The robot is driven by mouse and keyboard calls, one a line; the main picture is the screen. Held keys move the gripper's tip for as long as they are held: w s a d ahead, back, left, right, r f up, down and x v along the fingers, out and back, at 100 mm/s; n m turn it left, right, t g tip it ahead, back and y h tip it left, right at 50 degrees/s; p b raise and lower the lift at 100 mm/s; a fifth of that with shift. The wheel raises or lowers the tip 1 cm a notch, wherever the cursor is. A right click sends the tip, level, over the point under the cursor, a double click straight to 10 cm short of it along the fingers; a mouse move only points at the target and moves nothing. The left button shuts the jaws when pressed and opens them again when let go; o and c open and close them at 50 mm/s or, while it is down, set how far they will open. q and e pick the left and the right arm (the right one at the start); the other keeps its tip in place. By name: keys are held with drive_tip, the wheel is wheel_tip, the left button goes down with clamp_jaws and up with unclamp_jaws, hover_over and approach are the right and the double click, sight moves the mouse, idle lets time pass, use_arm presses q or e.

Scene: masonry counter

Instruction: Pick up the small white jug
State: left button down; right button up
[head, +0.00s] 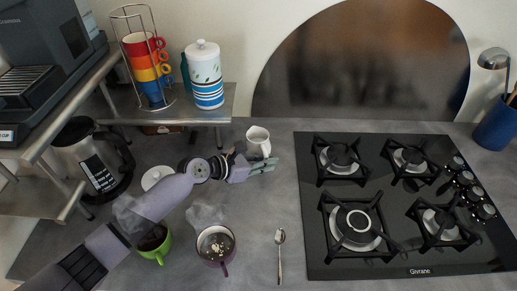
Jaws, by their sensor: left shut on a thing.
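The small white jug (258,138) stands upright, or nearly so, on the grey counter, left of the black hob. My left arm reaches in from the lower left, and its gripper (262,168) is at the jug's lower front side. The gripper is shut on the jug, with its fingers around the lower part, which they partly hide. I cannot tell whether the jug's base touches the counter. My right gripper is not in the picture.
A purple mug (217,245) and a green mug (155,243) stand near my forearm. A spoon (280,257) lies right of them. The hob (318,262) fills the right. A kettle (92,160) and a metal shelf (190,115) stand left and behind.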

use_arm(q)
drive_tip(key=shift+w+r, duration=0.1)
drive_tip(key=shift+r, duration=0.15)
idle(0.3)
